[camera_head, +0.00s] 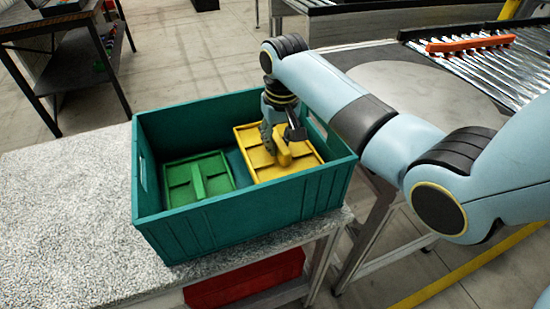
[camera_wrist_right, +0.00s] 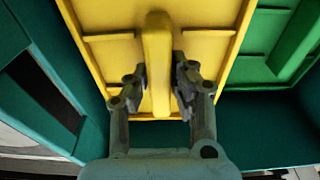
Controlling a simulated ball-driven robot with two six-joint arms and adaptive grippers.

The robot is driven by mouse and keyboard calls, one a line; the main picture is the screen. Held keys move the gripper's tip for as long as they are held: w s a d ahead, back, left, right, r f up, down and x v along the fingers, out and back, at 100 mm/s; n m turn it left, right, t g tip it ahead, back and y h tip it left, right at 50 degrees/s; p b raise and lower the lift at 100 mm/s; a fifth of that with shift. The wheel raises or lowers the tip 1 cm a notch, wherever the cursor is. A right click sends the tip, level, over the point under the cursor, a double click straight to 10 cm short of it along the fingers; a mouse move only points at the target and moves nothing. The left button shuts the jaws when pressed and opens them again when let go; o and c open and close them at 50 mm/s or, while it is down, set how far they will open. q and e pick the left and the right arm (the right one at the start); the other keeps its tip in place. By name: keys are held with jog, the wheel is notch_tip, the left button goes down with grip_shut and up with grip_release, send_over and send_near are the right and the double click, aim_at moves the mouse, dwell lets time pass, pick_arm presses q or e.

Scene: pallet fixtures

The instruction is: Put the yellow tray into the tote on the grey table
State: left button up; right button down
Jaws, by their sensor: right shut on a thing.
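The yellow tray (camera_head: 300,165) is inside the right half of the teal tote (camera_head: 240,222), a little tilted or level, I cannot tell which. The tote stands on the speckled grey table (camera_head: 65,225), near its right edge. My right gripper (camera_head: 279,150) reaches down into the tote and is shut on the tray's raised middle handle. In the right wrist view the two fingers (camera_wrist_right: 158,90) sit on either side of the handle of the yellow tray (camera_wrist_right: 205,50). Whether the tray touches the tote floor is hidden. My left gripper is not in view.
A green tray (camera_head: 212,178) lies in the left half of the tote, beside the yellow one. A roller conveyor (camera_head: 500,75) with an orange bar (camera_head: 470,44) is at the back right. The table's left part is clear. A red box (camera_head: 245,280) is below the table.

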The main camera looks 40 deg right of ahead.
aim_at(278, 159)
jog(key=shift+f, duration=2.95)
jog(key=shift+f+b, duration=0.15)
jog(key=shift+b, duration=0.2)
jog(key=c, duration=1.1)
grip_release()
jog(key=shift+c, duration=0.2)
jog(key=r, duration=0.4)
jog(key=s+r, duration=0.1)
jog(key=r, duration=0.3)
jog(key=r+p, duration=0.1)
jog(key=r, duration=0.3)
jog(key=shift+s+a+r, duration=0.15)
jog(key=shift+s+a, duration=0.05)
jog(key=shift+s, duration=0.05)
